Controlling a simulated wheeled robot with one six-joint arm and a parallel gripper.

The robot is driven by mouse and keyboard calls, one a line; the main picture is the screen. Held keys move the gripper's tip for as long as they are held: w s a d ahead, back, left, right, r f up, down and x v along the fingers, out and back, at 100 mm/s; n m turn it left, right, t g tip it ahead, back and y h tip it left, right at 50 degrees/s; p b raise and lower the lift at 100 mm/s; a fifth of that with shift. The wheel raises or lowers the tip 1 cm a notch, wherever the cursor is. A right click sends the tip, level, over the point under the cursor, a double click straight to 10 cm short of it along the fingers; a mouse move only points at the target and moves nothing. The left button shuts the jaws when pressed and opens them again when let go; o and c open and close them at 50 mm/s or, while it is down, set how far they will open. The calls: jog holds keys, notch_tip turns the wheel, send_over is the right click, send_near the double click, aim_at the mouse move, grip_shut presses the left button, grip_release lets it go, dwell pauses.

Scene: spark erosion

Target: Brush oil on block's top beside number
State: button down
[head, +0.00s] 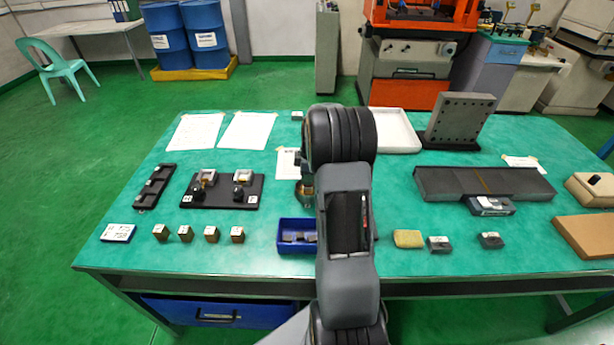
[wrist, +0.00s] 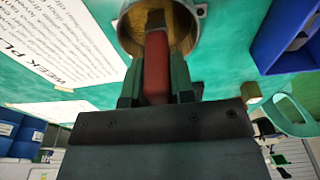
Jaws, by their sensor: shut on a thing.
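My gripper (wrist: 157,88) is shut on the red handle of a brush (wrist: 157,65) in the wrist view. The brush's far end reaches into the mouth of a round metal pot (wrist: 125,28) with a yellowish inside. I cannot tell whether the bristles touch oil. In the head view the pot (head: 305,190) stands left of my arm, which partly hides it and hides the gripper. Several small brown blocks (head: 185,234) with pale tops stand in a row at the front left. Any numbers on them are too small to read.
A blue bin (head: 284,240) with dark pieces is just left of my arm. A black fixture plate (head: 222,203) stands behind the blocks. A yellow sponge (head: 408,238) and dark blocks (head: 439,244) are on the right. The table's left back holds paper sheets (head: 245,130).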

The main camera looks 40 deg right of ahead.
dwell(0.6)
jog(key=shift+r+p, duration=2.15)
jog(key=shift+r, duration=1.3)
